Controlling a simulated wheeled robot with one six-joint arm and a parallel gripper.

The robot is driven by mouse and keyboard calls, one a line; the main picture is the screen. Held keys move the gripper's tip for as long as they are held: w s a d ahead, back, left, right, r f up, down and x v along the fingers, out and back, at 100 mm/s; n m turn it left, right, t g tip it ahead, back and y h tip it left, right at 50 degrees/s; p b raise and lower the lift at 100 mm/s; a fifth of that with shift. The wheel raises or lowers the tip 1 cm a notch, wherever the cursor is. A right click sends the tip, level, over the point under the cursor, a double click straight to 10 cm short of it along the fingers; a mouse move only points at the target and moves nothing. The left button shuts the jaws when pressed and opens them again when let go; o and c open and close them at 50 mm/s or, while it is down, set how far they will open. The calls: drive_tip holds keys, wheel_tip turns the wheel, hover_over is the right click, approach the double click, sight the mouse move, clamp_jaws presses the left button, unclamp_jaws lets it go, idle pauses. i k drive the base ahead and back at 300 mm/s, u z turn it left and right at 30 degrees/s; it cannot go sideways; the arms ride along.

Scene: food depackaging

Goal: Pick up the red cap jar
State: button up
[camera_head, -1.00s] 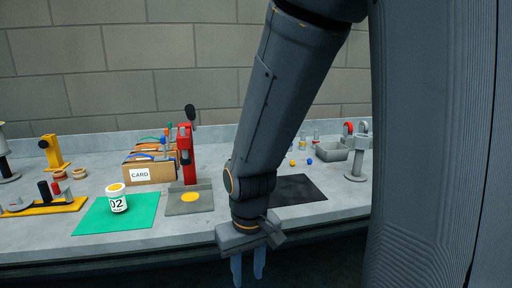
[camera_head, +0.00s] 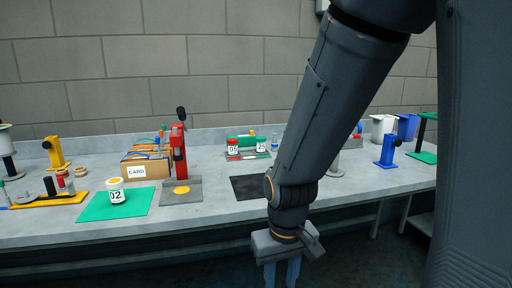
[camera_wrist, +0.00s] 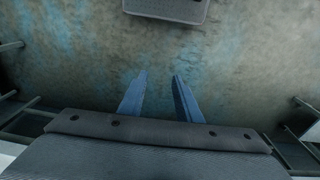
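A white jar with a red cap (camera_head: 233,147), labelled 05, stands upright in a low rack toward the back of the bench in the head view. A second white jar (camera_head: 261,145), labelled 25, stands just right of it. My gripper (camera_head: 282,274) hangs low in front of the bench, well away from the red cap jar. Its two fingers show in the wrist view (camera_wrist: 160,78), apart with nothing between them. The wrist view shows floor below and no jar.
The bench (camera_head: 235,216) has a clear front strip. A yellow-topped jar (camera_head: 116,191) stands on a green mat (camera_head: 92,212). A red press (camera_head: 179,150), a card box (camera_head: 146,169) and a dark mat (camera_head: 248,188) lie nearby. A blue stand (camera_head: 388,152) is at right.

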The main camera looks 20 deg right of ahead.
sight(233, 149)
drive_tip(key=z, duration=0.1)
drive_tip(key=i, duration=0.5)
drive_tip(key=k, duration=0.5)
drive_tip(key=u, duration=0.95)
drive_tip(key=i, duration=0.8)
drive_tip(key=z, duration=0.8)
